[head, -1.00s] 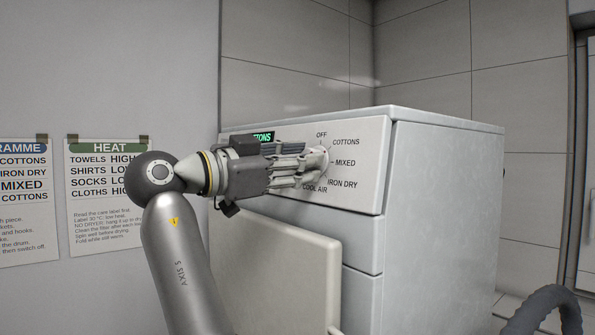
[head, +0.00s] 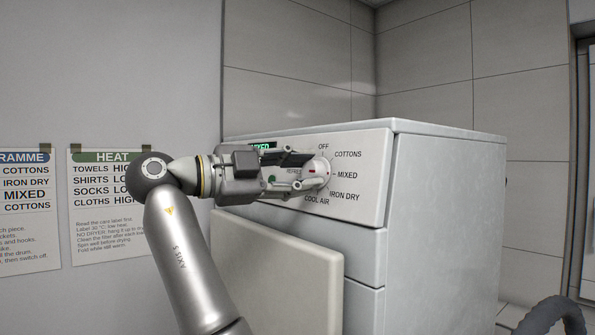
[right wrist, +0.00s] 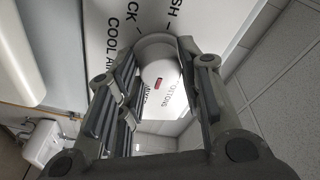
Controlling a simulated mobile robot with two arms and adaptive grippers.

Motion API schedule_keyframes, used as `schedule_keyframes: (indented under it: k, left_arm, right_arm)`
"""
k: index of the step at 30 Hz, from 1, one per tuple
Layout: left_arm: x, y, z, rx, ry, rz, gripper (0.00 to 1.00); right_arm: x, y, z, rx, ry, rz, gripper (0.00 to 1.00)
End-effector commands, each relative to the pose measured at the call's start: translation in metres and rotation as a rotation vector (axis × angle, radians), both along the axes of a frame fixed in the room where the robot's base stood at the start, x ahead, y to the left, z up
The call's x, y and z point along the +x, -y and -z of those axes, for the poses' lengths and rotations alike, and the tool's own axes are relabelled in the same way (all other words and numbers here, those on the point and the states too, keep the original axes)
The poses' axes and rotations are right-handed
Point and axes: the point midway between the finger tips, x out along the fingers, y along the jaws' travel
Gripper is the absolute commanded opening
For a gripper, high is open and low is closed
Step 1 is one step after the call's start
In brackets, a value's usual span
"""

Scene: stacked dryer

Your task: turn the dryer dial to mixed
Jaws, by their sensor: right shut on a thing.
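The dryer dial (head: 318,170) is a round white knob on the dryer's front panel, ringed by the labels OFF, COTTONS, MIXED, IRON DRY and COOL AIR. Its red mark is on the side towards MIXED. My right gripper (head: 306,172) is shut on the dial, with its fingers on either side of it. In the right wrist view the dial (right wrist: 161,78) sits between the two fingers with its red mark visible. A green display (head: 262,147), partly hidden by my gripper, appears to read MIXED. My left gripper is not in view.
The dryer (head: 445,195) stands against a tiled wall. A pale door panel (head: 285,265) sticks out below my right arm. Two posters, headed PROGRAMME (partly cut off) and HEAT (head: 108,205), hang on the left wall. A grey hose (head: 552,315) shows at lower right.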

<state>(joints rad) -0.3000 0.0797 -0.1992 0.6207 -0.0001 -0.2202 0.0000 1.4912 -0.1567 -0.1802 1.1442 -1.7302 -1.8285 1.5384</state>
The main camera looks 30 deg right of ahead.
Motion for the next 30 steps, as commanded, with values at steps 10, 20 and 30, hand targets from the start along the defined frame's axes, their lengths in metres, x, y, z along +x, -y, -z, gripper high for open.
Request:
schedule_keyframes:
  k: [10,20,30]
  left_arm:
    - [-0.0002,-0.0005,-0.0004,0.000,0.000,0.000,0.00]
    - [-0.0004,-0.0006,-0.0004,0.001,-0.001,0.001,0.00]
    - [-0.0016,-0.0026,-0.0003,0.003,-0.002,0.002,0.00]
  right_arm:
    - [0.0007,0.0009,0.0018,0.006,0.019,0.004,0.11]
    - [0.0007,0.0007,0.0015,0.005,0.019,0.004,0.53]
    - [0.0005,-0.0004,0.0005,0.003,0.019,0.003,0.57]
